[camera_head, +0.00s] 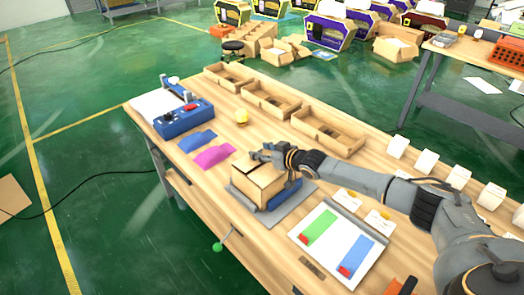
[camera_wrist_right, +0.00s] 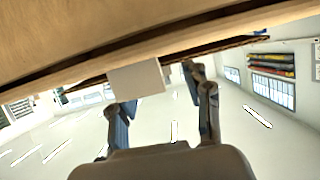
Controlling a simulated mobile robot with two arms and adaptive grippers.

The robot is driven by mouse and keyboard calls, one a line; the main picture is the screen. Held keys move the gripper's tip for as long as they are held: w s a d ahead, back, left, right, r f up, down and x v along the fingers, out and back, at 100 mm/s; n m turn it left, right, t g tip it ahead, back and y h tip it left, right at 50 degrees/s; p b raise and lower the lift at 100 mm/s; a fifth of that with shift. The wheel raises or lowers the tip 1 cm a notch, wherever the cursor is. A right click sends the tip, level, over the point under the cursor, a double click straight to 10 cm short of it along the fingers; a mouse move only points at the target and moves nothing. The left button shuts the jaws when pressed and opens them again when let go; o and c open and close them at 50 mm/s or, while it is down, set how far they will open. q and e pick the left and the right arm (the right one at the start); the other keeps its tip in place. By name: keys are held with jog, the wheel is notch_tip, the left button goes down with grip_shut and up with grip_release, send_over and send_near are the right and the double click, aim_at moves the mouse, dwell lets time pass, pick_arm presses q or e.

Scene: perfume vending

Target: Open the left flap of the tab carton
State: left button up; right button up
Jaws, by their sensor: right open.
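The tab carton (camera_head: 254,189) is a brown cardboard box on a grey mat with a blue fixture beside it, in the middle of the workbench. My right gripper (camera_head: 262,153) is at the carton's far top edge, and its arm comes in from the right. In the right wrist view, the open right gripper (camera_wrist_right: 160,92) has its two fingers apart. Brown board (camera_wrist_right: 100,40) fills the top of that view, and a pale rectangular piece (camera_wrist_right: 136,79) shows near the fingers. I cannot tell whether the fingers touch it. My left gripper is not in view.
A white tray (camera_head: 312,265) with green and blue cards lies right of the carton. Pink (camera_head: 214,156) and blue (camera_head: 197,141) pieces lie to its left. Several open wooden trays (camera_head: 330,128) line the back edge. Small white boxes (camera_head: 427,162) stand at the right.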

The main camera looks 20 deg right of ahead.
jog(key=shift+w, duration=0.1)
jog(key=shift+c, duration=0.2)
grip_shut()
